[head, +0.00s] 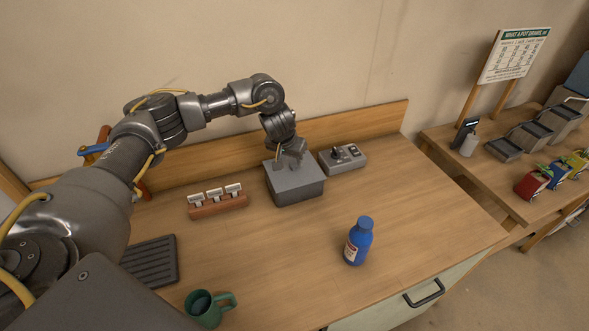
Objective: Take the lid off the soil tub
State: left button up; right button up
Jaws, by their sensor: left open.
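The soil tub (299,191) is a grey box standing near the back of the wooden counter. Its flat grey lid (309,174) is on top. My left gripper (291,160) points down at the lid from above, over its back middle part. The gripper is open, and its fingers hide the middle of the lid and any handle there. I cannot tell whether the fingertips touch the lid. My right gripper is not in view.
A grey switch box (343,158) stands close right of the tub. A label rack (217,203) is to its left. A blue bottle (358,241), green mug (208,309) and dark ribbed mat (150,260) are nearer. The counter middle is clear. A wooden backboard (369,122) runs behind.

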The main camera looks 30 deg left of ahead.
aim_at(293, 163)
pick_arm(q)
jog(key=x, duration=0.3)
jog(key=shift+w+f, duration=0.1)
jog(key=shift+f, duration=0.05)
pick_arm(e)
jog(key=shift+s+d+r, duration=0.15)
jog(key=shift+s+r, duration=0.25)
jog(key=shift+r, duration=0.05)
pick_arm(q)
grip_shut()
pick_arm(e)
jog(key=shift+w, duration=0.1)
